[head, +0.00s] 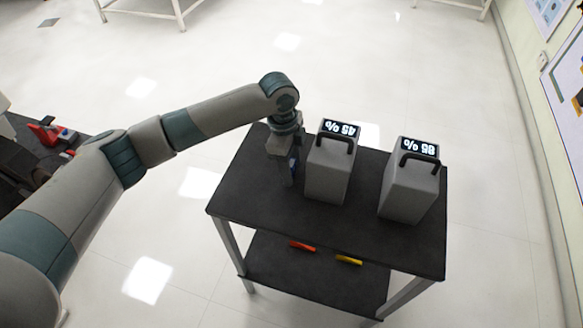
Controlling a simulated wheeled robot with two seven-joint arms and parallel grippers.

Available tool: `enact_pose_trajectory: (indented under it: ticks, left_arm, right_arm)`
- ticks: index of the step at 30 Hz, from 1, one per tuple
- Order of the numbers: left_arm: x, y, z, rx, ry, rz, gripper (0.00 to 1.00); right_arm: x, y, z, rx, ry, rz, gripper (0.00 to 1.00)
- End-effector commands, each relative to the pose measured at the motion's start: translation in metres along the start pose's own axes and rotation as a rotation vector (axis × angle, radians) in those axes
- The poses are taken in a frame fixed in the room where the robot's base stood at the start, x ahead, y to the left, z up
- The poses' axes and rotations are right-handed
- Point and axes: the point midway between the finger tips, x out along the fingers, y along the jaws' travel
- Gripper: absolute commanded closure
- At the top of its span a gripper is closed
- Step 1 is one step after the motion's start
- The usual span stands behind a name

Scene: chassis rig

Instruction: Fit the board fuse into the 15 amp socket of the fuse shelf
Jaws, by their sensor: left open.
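My left gripper (288,178) is open and points down over the left part of a dark two-level table (262,205), beside a grey box marked 45 %. A small blue patch (292,165) shows at the fingers. I cannot tell whether it is the board fuse, another thing or part of the gripper. A red piece (302,246) and a yellow piece (348,260) lie on the table's lower shelf (290,275). They are too small to identify. I cannot make out the 15 amp socket. My right gripper is not in view.
The grey box with a handle marked 45 % (328,175) stands close right of my gripper. A second one, marked 85 % (405,195), stands further right. The table's front left top is clear. A wall with posters (568,90) is at the right.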

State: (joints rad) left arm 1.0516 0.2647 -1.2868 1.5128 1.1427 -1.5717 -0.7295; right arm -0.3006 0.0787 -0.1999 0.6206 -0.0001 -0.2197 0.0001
Motion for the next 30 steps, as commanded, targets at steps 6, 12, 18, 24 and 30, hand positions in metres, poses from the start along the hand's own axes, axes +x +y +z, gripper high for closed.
enact_pose_trajectory:
  ticks: [6,12,18,24,30]
  left_arm:
    - [0.0,0.0,0.0,0.0,0.0,0.0,0.52]
    - [0.0,0.0,0.0,0.0,0.0,0.0,0.95]
    - [-0.001,0.0,0.0,0.0,0.0,0.0,0.99]
    - [-0.004,0.0,-0.001,0.0,0.001,-0.001,0.99]
    - [-0.023,-0.001,-0.003,0.001,0.001,-0.004,0.99]
  right_arm:
    - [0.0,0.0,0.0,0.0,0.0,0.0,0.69]
    - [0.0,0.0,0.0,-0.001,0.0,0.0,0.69]
    - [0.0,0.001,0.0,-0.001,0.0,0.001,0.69]
    - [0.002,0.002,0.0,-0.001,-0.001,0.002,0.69]
    - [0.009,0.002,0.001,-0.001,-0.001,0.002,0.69]
